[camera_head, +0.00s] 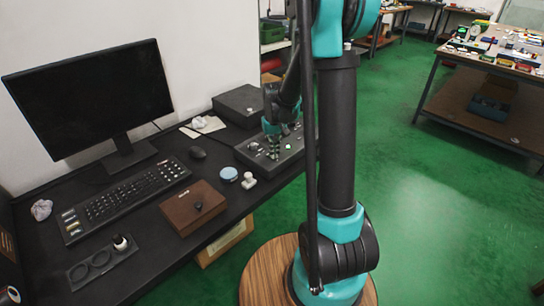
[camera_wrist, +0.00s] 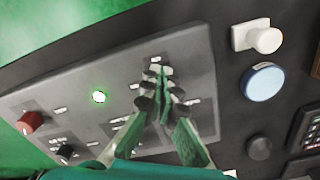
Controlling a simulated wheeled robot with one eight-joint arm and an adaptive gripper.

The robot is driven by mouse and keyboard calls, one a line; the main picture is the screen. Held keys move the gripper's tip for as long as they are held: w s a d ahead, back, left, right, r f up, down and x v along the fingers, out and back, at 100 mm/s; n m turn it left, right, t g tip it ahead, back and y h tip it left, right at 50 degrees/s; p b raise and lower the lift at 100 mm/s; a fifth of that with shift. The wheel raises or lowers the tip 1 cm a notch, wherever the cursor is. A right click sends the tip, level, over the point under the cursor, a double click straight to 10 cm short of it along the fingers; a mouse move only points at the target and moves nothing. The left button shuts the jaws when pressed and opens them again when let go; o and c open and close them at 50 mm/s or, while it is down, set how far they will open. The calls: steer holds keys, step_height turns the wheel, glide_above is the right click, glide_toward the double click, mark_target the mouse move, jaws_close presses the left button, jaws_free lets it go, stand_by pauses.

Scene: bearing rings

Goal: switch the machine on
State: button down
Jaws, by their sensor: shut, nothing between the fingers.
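The machine's control panel is a grey sloped box (camera_head: 292,163) on the dark desk, and it fills much of the wrist view (camera_wrist: 60,105). It carries a lit green round light (camera_wrist: 99,97), a red knob (camera_wrist: 30,122), a black knob (camera_wrist: 66,153) and several small white labels. The green light (camera_head: 286,132) also shows in the head view. My gripper (camera_wrist: 162,74) is shut and empty, with its fingertips over the panel, beside a label. They hide the part of the panel beneath them. I cannot tell whether they touch it.
A blue disc (camera_wrist: 264,82) and a white knobbed block (camera_wrist: 257,38) lie beside the panel. A black box (camera_head: 241,105) stands behind the panel.

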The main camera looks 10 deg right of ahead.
steer(key=shift+r, duration=3.5)
steer(key=s+d+f+t, duration=0.2)
steer(key=s, duration=0.9)
steer(key=s+d+f+m+t, duration=0.1)
steer(key=s+d+f+t, duration=0.1)
steer(key=s, duration=0.9)
steer(key=shift+f, duration=0.25)
